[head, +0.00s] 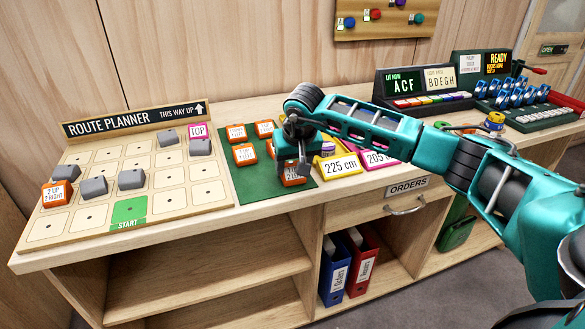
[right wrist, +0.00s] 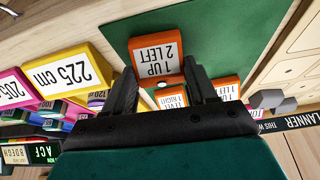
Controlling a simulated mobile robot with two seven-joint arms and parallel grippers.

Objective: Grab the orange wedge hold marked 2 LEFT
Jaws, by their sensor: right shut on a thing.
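An orange wedge hold (head: 294,181) stands at the front of the green mat (head: 262,196), partly hidden under my right gripper (head: 290,168). In the right wrist view its white label reads "1 UP 2 LEFT", upside down, on the orange wedge (right wrist: 156,52). My right gripper (right wrist: 160,72) has its two dark fingers on either side of this wedge and is shut on it. The wedge appears to be at mat level; I cannot tell whether it is lifted. My left gripper is not in view.
Several other orange holds, one at the back (head: 265,129), sit on the mat. The route planner board (head: 165,202) with grey blocks is at left. A yellow "225 cm" block (head: 340,164) and a magenta "205" block (head: 378,159) stand close right of the mat.

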